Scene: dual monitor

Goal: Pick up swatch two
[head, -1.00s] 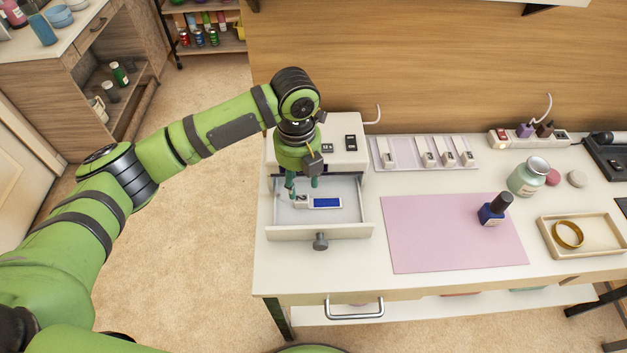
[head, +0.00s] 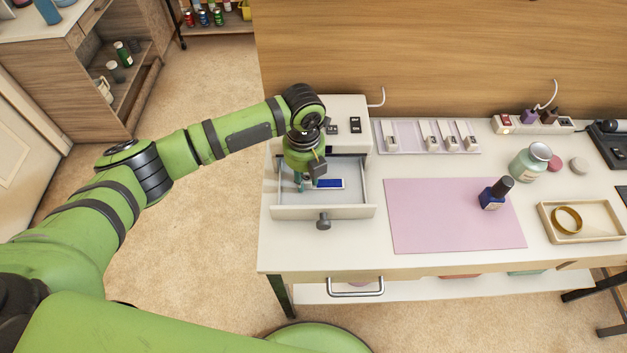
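A small swatch with a blue face (head: 329,184) lies in the open drawer (head: 346,203) of a white box unit on the desk. Its left end is hidden behind my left gripper. My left gripper (head: 308,184) points down into the drawer, its teal fingers at the swatch's left end. I cannot tell whether the fingers are closed on it or stand around it. No number shows on the swatch. My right gripper is out of view.
A pale rack (head: 427,136) holding several small white pieces stands behind a pink mat (head: 440,220). A dark blue bottle (head: 492,196) stands on the mat. A tray (head: 590,226) with a gold ring and a green jar (head: 530,162) are at the right.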

